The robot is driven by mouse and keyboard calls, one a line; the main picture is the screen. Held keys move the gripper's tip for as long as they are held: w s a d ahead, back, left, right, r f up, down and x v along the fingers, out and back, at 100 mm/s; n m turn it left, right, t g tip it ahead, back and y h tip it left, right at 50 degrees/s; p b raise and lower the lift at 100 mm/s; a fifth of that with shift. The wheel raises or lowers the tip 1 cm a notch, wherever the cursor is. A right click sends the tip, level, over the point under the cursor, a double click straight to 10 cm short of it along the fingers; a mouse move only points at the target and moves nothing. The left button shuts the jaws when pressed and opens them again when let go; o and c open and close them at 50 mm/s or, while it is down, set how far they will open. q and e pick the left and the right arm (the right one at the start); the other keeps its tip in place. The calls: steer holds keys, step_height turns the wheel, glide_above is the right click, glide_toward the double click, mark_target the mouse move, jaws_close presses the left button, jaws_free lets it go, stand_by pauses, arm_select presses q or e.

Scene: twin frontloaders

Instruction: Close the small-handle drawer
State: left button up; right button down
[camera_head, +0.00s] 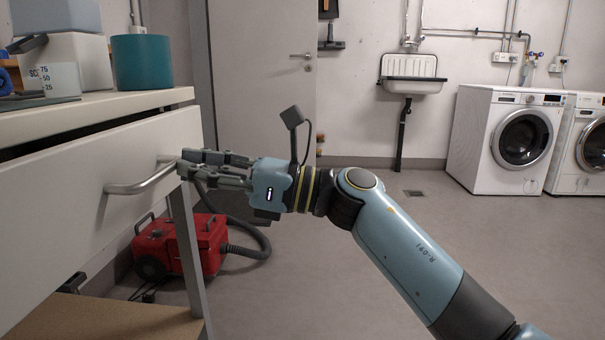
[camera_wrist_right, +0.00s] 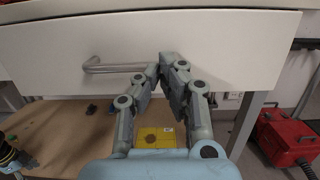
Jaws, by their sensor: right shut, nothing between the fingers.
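The drawer (camera_head: 75,195) has a pale front with a small curved metal handle (camera_head: 140,185), at the left of the head view. It stands out a little, with a dark gap between its top edge and the worktop. In the right wrist view the drawer front (camera_wrist_right: 225,45) spans the top and the handle (camera_wrist_right: 115,67) is left of the fingers. My right gripper (camera_head: 185,166) is shut and empty, its fingertips close to the drawer front beside the handle's right end. In the wrist view the fingertips (camera_wrist_right: 168,58) seem near the front; contact cannot be told.
On the worktop (camera_head: 110,100) stand a teal pot (camera_head: 142,62) and a white box (camera_head: 80,62). A red vacuum cleaner (camera_head: 180,245) is on the floor beside the table leg (camera_head: 190,245). A wooden lower shelf (camera_head: 110,318) lies below. Floor to the right is mostly clear.

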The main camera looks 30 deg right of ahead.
mark_target(153, 168)
steer(key=x, duration=0.4)
steer(key=f+x, duration=0.1)
steer(key=x, duration=0.2)
steer(key=shift+w+f, duration=0.1)
steer(key=shift+w, duration=0.05)
steer(key=shift+a, duration=0.1)
